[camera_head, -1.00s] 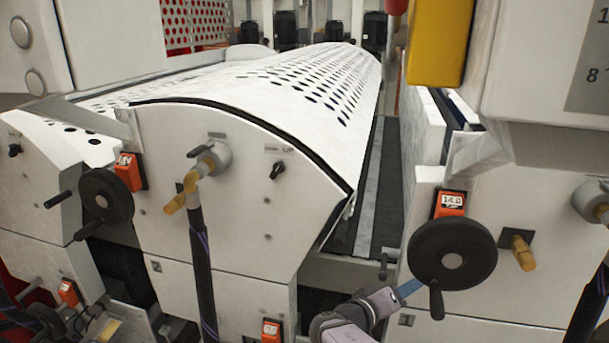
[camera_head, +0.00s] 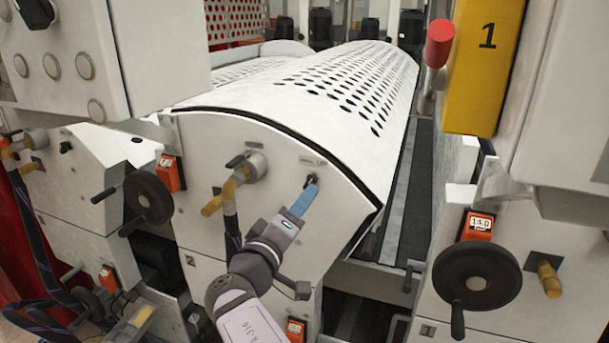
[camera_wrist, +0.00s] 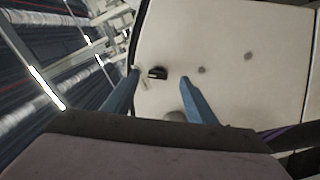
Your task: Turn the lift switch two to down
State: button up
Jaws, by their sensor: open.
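A small black rotary switch (camera_head: 311,179) sits on the white end panel (camera_head: 330,230), under a small label too small to read. It appears to be the lift switch, though I cannot read its number. My gripper (camera_head: 306,193) has blue fingers and is close to the switch, just below it in the head view. In the wrist view, the switch (camera_wrist: 157,73) shows between the two spread fingertips (camera_wrist: 160,77). The fingers are open and empty. I cannot tell whether they touch the panel.
A yellow-brown valve (camera_head: 240,180) with a dark hose stands out left of the switch. Handwheels are at the left (camera_head: 148,197) and right (camera_head: 475,278). Another black knob (camera_head: 65,147) is on the far-left panel. A perforated white cover (camera_head: 340,85) curves above.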

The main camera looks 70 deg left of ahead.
aim_at(307, 184)
jog(key=a+p, duration=0.1)
jog(key=w+a+r+p, duration=0.1)
jog(key=p, duration=0.1)
jog(key=w+a+p, duration=0.1)
jog(key=a+p, duration=0.1)
jog(key=shift+w+r, duration=0.1)
jog(key=shift+r, duration=0.15)
jog(key=shift+p+x, duration=1.15)
jog(key=shift+p, duration=0.05)
jog(key=shift+f, duration=0.25)
jog(key=c, duration=1.1)
